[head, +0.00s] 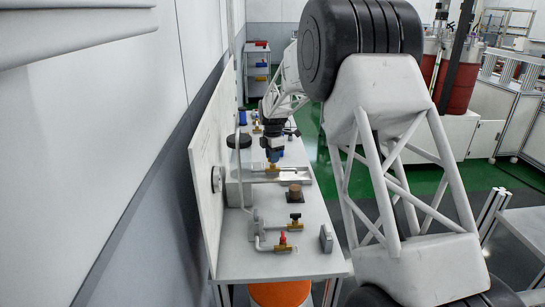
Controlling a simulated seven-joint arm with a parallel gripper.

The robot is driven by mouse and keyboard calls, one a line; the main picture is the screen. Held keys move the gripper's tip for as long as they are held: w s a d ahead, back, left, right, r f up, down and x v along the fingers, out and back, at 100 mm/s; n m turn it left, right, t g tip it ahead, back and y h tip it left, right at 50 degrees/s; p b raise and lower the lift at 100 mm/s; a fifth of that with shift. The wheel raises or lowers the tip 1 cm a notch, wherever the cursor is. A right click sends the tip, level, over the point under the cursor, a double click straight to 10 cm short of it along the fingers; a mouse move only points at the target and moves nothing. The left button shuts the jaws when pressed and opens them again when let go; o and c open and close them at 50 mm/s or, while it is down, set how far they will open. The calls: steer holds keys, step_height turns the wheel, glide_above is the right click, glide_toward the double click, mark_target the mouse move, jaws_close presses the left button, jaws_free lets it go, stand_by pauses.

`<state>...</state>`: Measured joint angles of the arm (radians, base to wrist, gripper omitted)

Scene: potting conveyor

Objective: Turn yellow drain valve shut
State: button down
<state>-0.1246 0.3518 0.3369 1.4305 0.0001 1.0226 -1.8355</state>
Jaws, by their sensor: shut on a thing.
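My gripper (272,159) points down over the back half of the white bench, with its blue and dark body above a small brass-yellow valve (272,167). The fingers are shut at the top of this valve, on what appears to be its handle. I take it as the yellow drain valve; the fingers hide most of the handle, so its angle cannot be told. The valve sits on a pipe above a metal tray (290,174).
Nearer on the bench (300,264) are a valve with a red handle (283,240), one with a dark handle (295,220), a brown pot (294,194) and a grey block (326,238). A white panel (208,160) borders the left. An orange bucket (280,294) stands below the front edge.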

steer(key=n, duration=0.6)
steer(key=shift+n, duration=0.3)
steer(key=n, duration=0.6)
steer(key=shift+n, duration=0.4)
steer(key=shift+r, duration=0.1)
steer(key=c, duration=1.2)
jaws_free()
steer(key=shift+r, duration=0.1)
steer(key=shift+r, duration=3.75)
